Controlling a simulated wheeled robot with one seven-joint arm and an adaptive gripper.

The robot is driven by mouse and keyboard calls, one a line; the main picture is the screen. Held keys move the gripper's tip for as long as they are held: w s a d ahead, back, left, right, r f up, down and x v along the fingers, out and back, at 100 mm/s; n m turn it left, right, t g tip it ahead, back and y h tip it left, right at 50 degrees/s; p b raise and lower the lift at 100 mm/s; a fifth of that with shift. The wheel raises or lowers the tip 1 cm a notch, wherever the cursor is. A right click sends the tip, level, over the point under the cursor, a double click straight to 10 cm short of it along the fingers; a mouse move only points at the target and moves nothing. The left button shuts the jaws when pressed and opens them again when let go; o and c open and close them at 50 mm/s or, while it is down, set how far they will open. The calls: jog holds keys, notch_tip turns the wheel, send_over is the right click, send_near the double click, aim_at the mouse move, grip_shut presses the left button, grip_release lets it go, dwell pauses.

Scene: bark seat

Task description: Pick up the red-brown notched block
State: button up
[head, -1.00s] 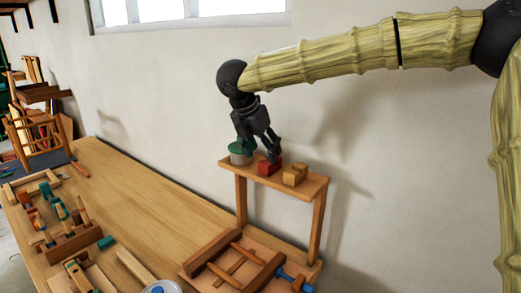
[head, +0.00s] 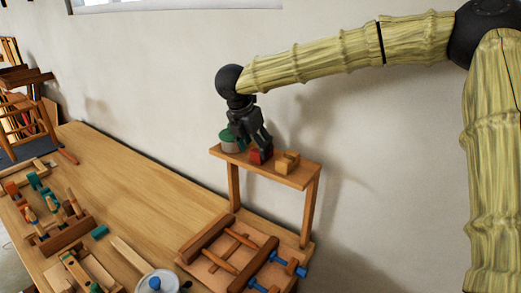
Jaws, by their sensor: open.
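The red-brown notched block (head: 256,157) sits on a small raised wooden shelf (head: 291,178), in the middle of its top. My gripper (head: 257,145) points down right over the block, with its fingers at or just above the block's top. The gripper is open. The fingers hide part of the block, and I cannot tell whether they touch it.
A grey tin with a green lid (head: 232,142) stands just left of the block. A tan notched block (head: 286,162) sits close on the right. The wall is behind. Below are a wooden clamp frame (head: 232,256) and a bench (head: 150,195) with several tools.

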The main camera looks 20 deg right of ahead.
jog(key=shift+s+d+f+p, duration=0.45)
jog(key=shift+s+f, duration=0.15)
jog(key=shift+w+f, duration=0.6)
jog(key=shift+w, duration=0.05)
jog(key=shift+s+r, duration=0.25)
jog(key=shift+s, duration=0.1)
jog(key=c, duration=1.1)
